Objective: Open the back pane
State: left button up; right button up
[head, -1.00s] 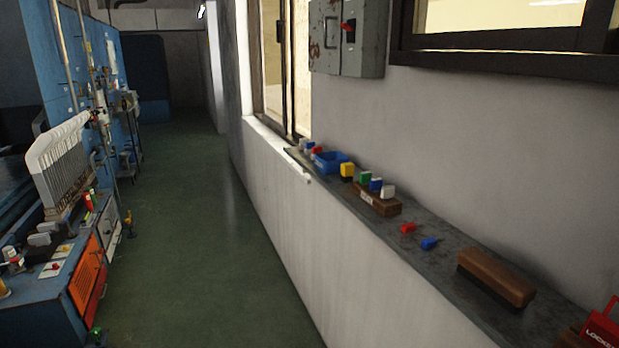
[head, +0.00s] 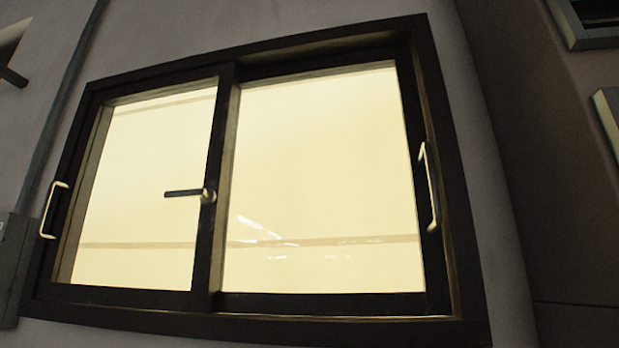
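A dark-framed sliding window fills most of the head view, with two panes side by side. The left pane (head: 150,215) has a pale bar handle (head: 48,210) on its left edge. The right pane (head: 320,170) has a pale bar handle (head: 431,190) on its right edge. A dark lever latch (head: 190,193) sits on the middle upright and points left. The panes fill the frame with no open gap showing. I cannot tell for sure which pane is the back one. Neither of my grippers shows in the view.
A grey box (head: 12,265) is on the wall at the left, with a conduit (head: 62,110) rising from it. A darker wall (head: 550,170) stands at the right, with partly cut-off fixtures.

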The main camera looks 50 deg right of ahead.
aim_at(435, 300)
jog(key=l+z, duration=0.15)
jog(key=z, duration=1.55)
jog(key=k+l, duration=0.05)
